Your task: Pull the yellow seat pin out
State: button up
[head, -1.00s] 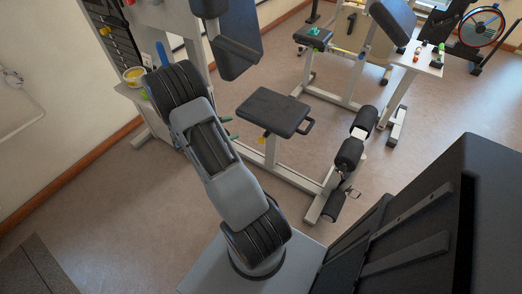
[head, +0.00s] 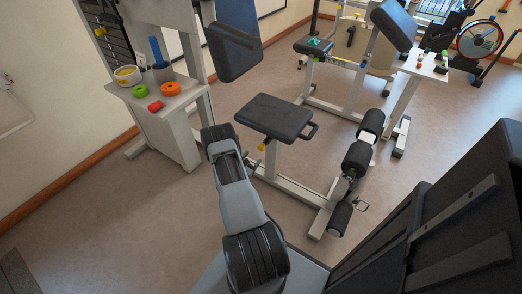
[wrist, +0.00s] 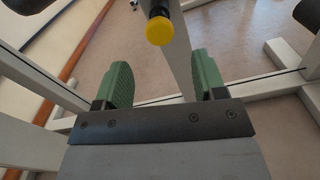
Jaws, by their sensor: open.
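The yellow seat pin (wrist: 160,31) shows as a round knob on a dark stem in the wrist view, at the upright post under the seat. It is ahead of my gripper (wrist: 163,76), between the lines of its two green fingers but beyond their tips. The fingers are wide apart with nothing between them. In the head view the pin (head: 262,147) is a small yellow spot below the black seat pad (head: 274,117), right beside the end of my arm. My fingers are mostly hidden there by my wrist.
A white side stand (head: 165,98) at left holds a yellow-and-white tub (head: 128,76), a green ring (head: 140,90), an orange ring (head: 170,89) and a red piece (head: 156,106). Black roller pads (head: 357,158) stand right of the seat. Open floor (head: 150,215) lies at left.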

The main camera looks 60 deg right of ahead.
aim_at(260, 149)
jog(key=d+b, duration=0.1)
jog(key=d, duration=0.7)
grip_shut()
dwell(0.6)
